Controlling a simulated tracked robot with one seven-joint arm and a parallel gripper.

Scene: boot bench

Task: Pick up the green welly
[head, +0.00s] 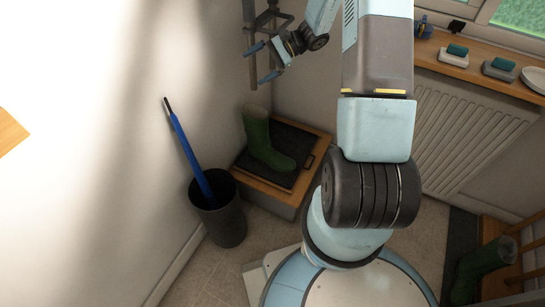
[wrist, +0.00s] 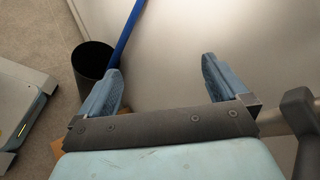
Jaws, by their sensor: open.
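A green welly (head: 262,142) stands upright on the dark top of a small wooden-edged bench (head: 262,194) in the corner, its toe pointing right in the head view. A second green boot (head: 482,268) shows at the lower right, beside a wooden rack. My gripper (head: 261,63) is open and empty, up by the wall, above and apart from the welly on the bench. In the wrist view its two blue fingers (wrist: 161,70) are spread wide with only pale wall between them. Neither boot shows in the wrist view.
A dark bin (head: 218,222) holding a blue umbrella (head: 189,152) stands left of the bench; the bin also shows in the wrist view (wrist: 90,69). A radiator (head: 462,135) is at right, under a wooden sill (head: 487,75) with small items. Dark wall hooks (head: 250,40) hang near my gripper.

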